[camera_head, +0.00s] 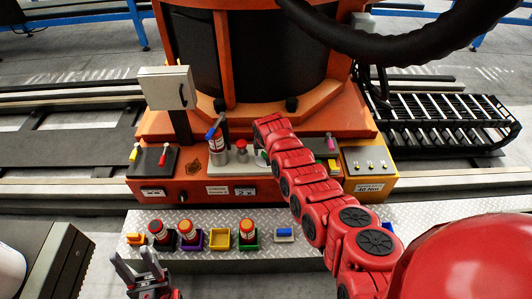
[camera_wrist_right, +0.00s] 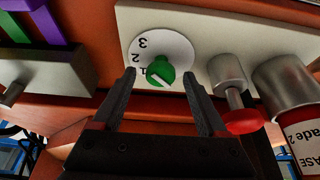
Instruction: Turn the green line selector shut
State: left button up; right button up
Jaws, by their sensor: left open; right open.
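The green line selector (camera_wrist_right: 160,71) is a round green knob with a white line on it, set on a white dial marked 1, 2 and 3. In the head view only a sliver of green (camera_head: 261,157) shows beside my right arm. My right gripper (camera_wrist_right: 159,78) is open, with one fingertip on each side of the knob; I cannot tell whether they touch it. In the head view the right gripper is hidden behind its own arm. My left gripper (camera_head: 135,262) is open and empty, low in front of the metal shelf.
Next to the selector are a red-capped plunger (camera_wrist_right: 241,120) and a red-labelled grease cartridge (camera_wrist_right: 305,125). Levers (camera_head: 163,155) stand left on the orange panel (camera_head: 200,190). The tread-plate shelf (camera_head: 185,216) holds several coloured trays and cans. A black cable (camera_head: 400,42) hangs above.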

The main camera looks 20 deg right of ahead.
grip_shut()
dwell(0.5)
